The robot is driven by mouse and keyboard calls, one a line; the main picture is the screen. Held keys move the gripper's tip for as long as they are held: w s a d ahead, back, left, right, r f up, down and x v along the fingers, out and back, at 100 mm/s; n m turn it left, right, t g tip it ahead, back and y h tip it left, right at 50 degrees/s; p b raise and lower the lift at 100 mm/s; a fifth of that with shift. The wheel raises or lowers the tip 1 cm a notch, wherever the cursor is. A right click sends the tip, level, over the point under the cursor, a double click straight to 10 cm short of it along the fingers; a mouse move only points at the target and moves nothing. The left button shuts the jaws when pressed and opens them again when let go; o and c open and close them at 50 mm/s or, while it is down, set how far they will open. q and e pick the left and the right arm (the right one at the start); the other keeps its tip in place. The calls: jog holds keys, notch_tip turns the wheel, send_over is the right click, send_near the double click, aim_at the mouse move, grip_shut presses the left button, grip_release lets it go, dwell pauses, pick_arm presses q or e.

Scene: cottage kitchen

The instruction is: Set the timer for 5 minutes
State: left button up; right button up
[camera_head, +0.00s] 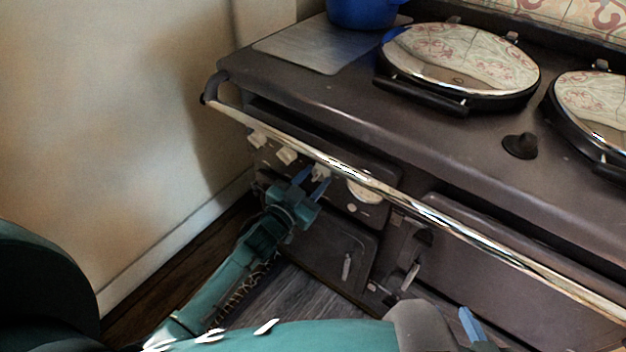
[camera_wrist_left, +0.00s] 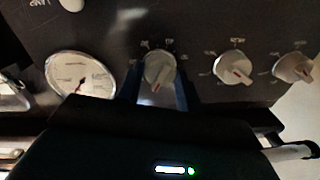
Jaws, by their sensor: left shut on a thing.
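A row of pale knobs sits on the dark front panel of the range, below the chrome rail. My left gripper (camera_head: 306,178) reaches up to this panel and is shut on the knob nearest the round gauge. In the left wrist view, the blue fingers (camera_wrist_left: 160,88) stand on both sides of this white knob (camera_wrist_left: 158,68), which has a reddish mark at its lower part. Two more knobs, a middle one (camera_wrist_left: 233,68) and an end one (camera_wrist_left: 293,67), are free. The labels are too blurred to read. A blue fingertip of my right gripper (camera_head: 471,326) shows at the bottom edge; the rest is hidden.
The chrome rail (camera_head: 300,149) runs just above the left gripper. The white round gauge (camera_wrist_left: 81,76) is beside the held knob. Oven doors with handles (camera_head: 411,272) are below. A wall (camera_head: 110,120) stands at the left. Lidded hotplates (camera_head: 460,62) and a blue pot (camera_head: 360,12) are on top.

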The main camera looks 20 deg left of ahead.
dwell(0.3)
pick_arm(q)
jog(key=o, duration=1)
jog(key=p+v, duration=0.1)
jog(key=v, duration=1.2)
pick_arm(e)
jog(key=shift+w+a+f+g, duration=0.1)
jog(key=shift+a+f+g, duration=0.15)
jog(key=shift+g, duration=0.15)
pick_arm(q)
jog(key=shift+s+f, duration=0.1)
jog(key=shift+s, duration=0.05)
pick_arm(e)
jog(key=shift+r, duration=0.15)
